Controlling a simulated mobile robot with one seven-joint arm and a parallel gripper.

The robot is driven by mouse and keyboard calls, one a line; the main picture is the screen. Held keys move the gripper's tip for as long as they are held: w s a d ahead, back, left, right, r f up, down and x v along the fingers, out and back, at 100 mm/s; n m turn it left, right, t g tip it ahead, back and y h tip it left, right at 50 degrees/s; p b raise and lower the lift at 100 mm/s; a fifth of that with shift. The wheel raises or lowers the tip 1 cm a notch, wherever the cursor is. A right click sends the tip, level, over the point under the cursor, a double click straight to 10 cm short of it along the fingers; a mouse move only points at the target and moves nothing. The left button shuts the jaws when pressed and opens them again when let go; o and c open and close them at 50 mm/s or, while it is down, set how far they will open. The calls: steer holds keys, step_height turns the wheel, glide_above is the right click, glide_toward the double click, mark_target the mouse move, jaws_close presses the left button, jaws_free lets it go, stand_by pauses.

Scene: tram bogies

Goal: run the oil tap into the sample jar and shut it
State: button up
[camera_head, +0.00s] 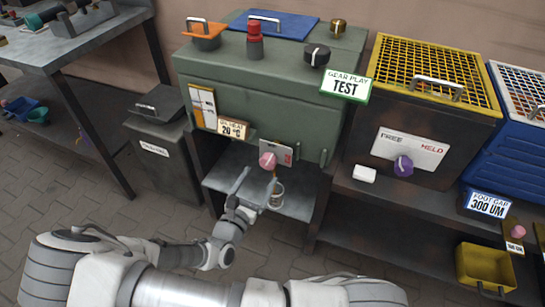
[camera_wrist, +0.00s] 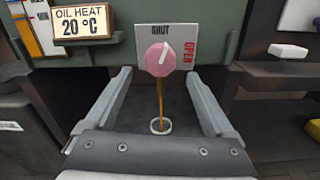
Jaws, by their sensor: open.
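The oil tap has a pink round knob (camera_wrist: 160,59) on a white plate (camera_wrist: 177,38) marked SHUT at the top and OPEN in red at the right. The knob's white pointer is up, tilted slightly right, near SHUT. It also shows in the camera_head view (camera_head: 267,160). A thin amber oil stream (camera_wrist: 161,95) falls below the knob into the sample jar (camera_wrist: 161,126). The jar stands on the shelf below, seen also in the camera_head view (camera_head: 278,198); its fill level is unclear. My gripper (camera_wrist: 158,76) is open and empty, fingers either side of the stream, just below the knob.
The green cabinet (camera_head: 270,95) carries an OIL HEAT 20 °C sign (camera_head: 233,127) left of the tap and a GEAR PLAY TEST sign (camera_head: 345,86). Its legs flank the jar's shelf (camera_head: 300,207). A purple knob (camera_head: 403,166) and white block (camera_head: 364,174) are to the right.

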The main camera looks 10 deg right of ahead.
mark_target(273, 154)
steer(key=b+x, duration=0.2)
steer(key=x, duration=0.8)
steer(key=shift+w+d, duration=0.15)
steer(key=shift+w, duration=0.1)
